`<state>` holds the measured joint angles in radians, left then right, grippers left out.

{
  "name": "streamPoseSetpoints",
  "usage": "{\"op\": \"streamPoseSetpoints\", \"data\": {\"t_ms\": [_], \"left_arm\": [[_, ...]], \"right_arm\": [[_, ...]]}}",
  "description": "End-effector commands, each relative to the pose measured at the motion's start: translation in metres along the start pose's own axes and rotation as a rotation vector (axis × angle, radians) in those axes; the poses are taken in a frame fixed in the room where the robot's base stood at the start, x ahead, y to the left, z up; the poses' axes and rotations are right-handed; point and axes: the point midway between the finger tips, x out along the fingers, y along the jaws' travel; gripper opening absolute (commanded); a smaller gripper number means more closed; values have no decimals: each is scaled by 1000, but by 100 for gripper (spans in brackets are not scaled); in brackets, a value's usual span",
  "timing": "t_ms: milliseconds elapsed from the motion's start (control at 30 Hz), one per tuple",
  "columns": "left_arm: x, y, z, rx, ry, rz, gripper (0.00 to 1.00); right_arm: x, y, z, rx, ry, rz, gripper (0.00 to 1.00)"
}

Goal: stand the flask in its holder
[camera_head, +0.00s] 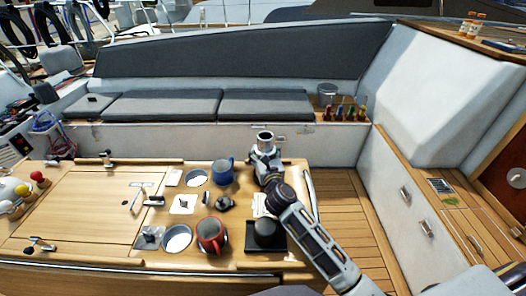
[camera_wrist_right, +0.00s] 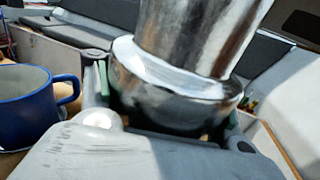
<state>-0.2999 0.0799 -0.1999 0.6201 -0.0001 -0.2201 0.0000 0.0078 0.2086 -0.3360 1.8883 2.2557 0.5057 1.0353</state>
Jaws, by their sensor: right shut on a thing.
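A shiny metal flask (camera_head: 265,138) is at the table's back right edge in the head view. My right gripper (camera_head: 265,156) is shut on it. In the right wrist view the flask (camera_wrist_right: 195,40) rises from between the fingers, looks close to upright, and fills the upper middle. Its lower end is hidden by the gripper. I cannot tell for sure which thing is its holder; two round, pale, dark-rimmed openings or dishes show on the table, one at the back (camera_head: 196,178) and one at the front (camera_head: 177,238). My left gripper is not in view.
A blue mug (camera_head: 222,172) stands left of the gripper, close by in the wrist view (camera_wrist_right: 35,105). A red mug (camera_head: 211,235) and a black tray (camera_head: 282,245) with a dark round thing are at the front. Small fittings lie between. The left table panel (camera_head: 85,205) is mostly clear.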

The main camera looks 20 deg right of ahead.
Motion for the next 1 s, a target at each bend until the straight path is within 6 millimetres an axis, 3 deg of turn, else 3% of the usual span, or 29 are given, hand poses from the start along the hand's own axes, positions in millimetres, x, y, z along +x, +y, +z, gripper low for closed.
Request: {"op": "streamPoseSetpoints", "data": {"t_ms": [200, 233, 433, 1000], "left_arm": [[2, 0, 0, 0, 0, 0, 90], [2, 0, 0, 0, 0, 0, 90], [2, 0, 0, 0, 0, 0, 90], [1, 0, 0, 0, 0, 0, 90]], "right_arm": [[0, 0, -3, 1, -2, 0, 20], [0, 0, -4, 1, 0, 0, 63], [0, 0, -4, 0, 0, 0, 88], [0, 0, -2, -1, 0, 0, 89]]}}
